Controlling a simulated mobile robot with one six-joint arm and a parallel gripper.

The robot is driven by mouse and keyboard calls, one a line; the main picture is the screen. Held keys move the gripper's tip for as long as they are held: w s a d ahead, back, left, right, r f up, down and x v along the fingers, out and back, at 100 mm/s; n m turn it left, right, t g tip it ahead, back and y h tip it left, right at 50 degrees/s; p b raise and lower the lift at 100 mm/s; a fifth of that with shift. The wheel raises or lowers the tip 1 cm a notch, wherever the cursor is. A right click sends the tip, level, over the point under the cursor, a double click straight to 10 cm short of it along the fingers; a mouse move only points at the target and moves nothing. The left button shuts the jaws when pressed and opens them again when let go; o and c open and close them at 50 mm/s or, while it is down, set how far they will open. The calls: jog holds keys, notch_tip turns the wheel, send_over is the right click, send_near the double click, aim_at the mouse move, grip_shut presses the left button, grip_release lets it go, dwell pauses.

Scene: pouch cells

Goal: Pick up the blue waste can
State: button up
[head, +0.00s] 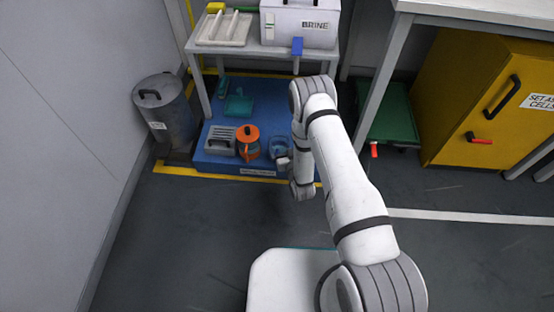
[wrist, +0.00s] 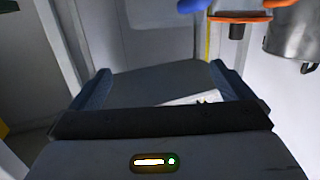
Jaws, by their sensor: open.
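The blue waste can (head: 279,147) stands on the blue platform (head: 218,171) at floor level, right of the orange can (head: 249,142). My arm's end is at its right in the head view, and the arm partly covers that side. My gripper (wrist: 162,85) is open in the wrist view, its two dark fingers apart with nothing gripped between them. The wrist view looks upside down. A blue piece (wrist: 194,5), perhaps part of the blue can, shows at its top edge, beyond the fingers. Whether the gripper touches the can is hidden in the head view.
A grey slatted box (head: 221,140) and a teal dustpan (head: 238,105) also lie on the platform. A metal bin (head: 163,110) stands at the left wall. A shelf table (head: 243,50) stands over the platform's back. A yellow cabinet (head: 480,110) is at right. Front floor is clear.

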aim_at(282, 149)
jog(key=s+f+t+b, duration=0.1)
jog(key=s+f+b, duration=0.1)
jog(key=s+f, duration=0.3)
jog(key=shift+y, duration=0.3)
jog(key=b+x, duration=0.1)
jog(key=x, duration=0.1)
jog(key=f+b+x, duration=0.1)
jog(key=x, duration=0.2)
jog(key=b+x, duration=0.1)
jog(key=x, duration=0.2)
jog(key=shift+d+f, duration=0.25)
jog(key=shift+d, duration=0.15)
jog(key=shift+w+a+r+b, duration=0.1)
jog(key=shift+w+a+b, duration=0.1)
jog(key=shift+w+b, duration=0.25)
jog(key=shift+r, duration=0.1)
jog(key=c, duration=1.7)
